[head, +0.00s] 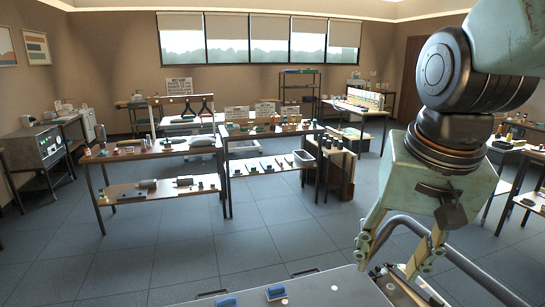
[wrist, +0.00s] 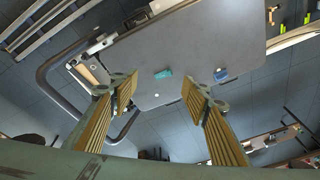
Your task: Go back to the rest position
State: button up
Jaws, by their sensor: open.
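My gripper (head: 388,269) hangs at the right of the head view, pointing down, with its two yellow-padded fingers spread apart. My arm comes down from the upper right.
A dark tubular rail (head: 440,250) curves around the grey top close to my gripper. Workbenches with small items (head: 150,151) stand across the room. A bench with a metal machine (head: 38,147) is at the left. The tiled floor (head: 180,250) between is clear.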

jog(key=s+r+n+t, duration=0.1)
jog(key=s+r+n, duration=0.1)
jog(key=s, duration=1.2)
jog(key=shift+s+d+r+n, duration=0.2)
jog(key=shift+s+n, duration=0.2)
jog(key=shift+n, duration=0.3)
